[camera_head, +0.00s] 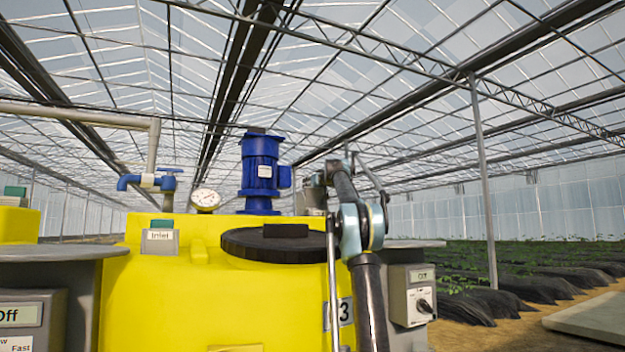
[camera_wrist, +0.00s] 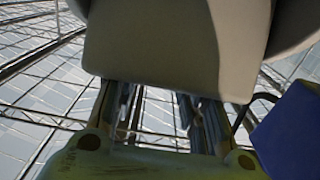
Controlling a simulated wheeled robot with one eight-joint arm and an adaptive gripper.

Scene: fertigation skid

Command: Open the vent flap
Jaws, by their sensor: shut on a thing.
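My gripper shows in the wrist view (camera_wrist: 162,112) as two grey finger assemblies. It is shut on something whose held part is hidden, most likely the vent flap. A pale grey smooth body fills the top of the wrist view; I cannot tell whether it is mine. A dull yellow-green surface with two round holes (camera_wrist: 165,165) lies along the bottom. In the head view my arm reaches over the yellow tank (camera_head: 165,290), and its end is beyond the black round lid (camera_head: 262,252). The vent flap cannot be clearly made out there.
A blue motor (camera_head: 260,170) stands behind the lid, left of my arm. A pressure gauge (camera_head: 205,198), a blue valve (camera_head: 150,182) and an Inlet box (camera_head: 160,240) are to the left. A grey switch box (camera_head: 412,295) is at the right. Plant beds (camera_head: 530,270) lie beyond.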

